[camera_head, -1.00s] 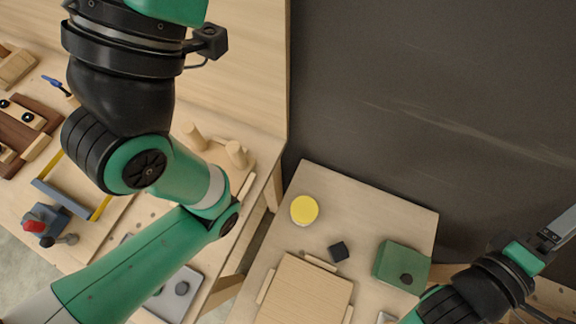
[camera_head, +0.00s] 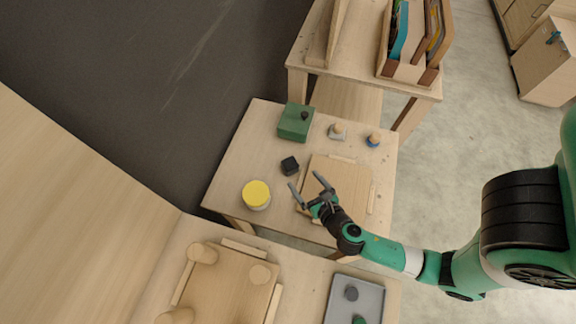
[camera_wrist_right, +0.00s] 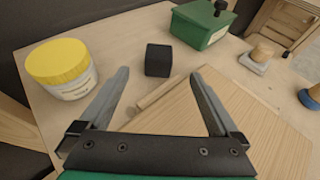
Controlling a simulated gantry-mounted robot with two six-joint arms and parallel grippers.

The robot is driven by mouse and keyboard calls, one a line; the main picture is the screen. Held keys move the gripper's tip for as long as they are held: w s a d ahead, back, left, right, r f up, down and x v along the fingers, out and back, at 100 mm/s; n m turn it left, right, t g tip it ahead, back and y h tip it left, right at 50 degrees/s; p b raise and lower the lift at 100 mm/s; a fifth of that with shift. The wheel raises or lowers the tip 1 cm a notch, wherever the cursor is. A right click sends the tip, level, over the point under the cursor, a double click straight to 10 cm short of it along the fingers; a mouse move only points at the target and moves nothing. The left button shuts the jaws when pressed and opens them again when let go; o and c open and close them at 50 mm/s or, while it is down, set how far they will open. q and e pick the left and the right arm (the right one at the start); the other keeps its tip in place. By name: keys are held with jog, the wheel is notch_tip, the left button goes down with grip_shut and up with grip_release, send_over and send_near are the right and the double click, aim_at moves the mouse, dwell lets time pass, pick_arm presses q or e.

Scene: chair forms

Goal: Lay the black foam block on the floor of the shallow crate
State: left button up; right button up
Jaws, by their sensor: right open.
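The black foam block (camera_head: 289,166) stands on the small wooden table, between a yellow-lidded jar and a green box. It also shows in the right wrist view (camera_wrist_right: 159,60), just beyond the fingertips. My right gripper (camera_head: 306,180) is open and empty, above the near side of a square wooden board. In the wrist view its fingers (camera_wrist_right: 160,73) point toward the block, with a gap between them. I cannot tell for sure which thing is the shallow crate; the square board (camera_head: 345,185) with low edge strips looks flat. My left gripper is out of view.
The yellow-lidded jar (camera_head: 256,194) is left of the gripper. The green box (camera_head: 295,122) with a black knob is behind the block. Two small knobbed items (camera_head: 337,131) stand right of it. A grey tray (camera_head: 340,290) and a pegged board (camera_head: 225,285) are in front.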

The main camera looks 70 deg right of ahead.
aim_at(293, 168)
jog(key=b+x, duration=0.1)
jog(key=x, duration=0.5)
jog(key=shift+w+a, duration=0.1)
jog(key=shift+w, duration=0.1)
jog(key=shift+w+d+f+b, duration=0.1)
jog(key=shift+d+f+b, duration=0.1)
jog(key=shift+b, duration=0.1)
jog(key=b+x, duration=0.1)
jog(key=x, duration=0.3)
jog(key=shift+w+d+f, duration=0.1)
jog(key=shift+w+d, duration=0.1)
jog(key=c, duration=1.4)
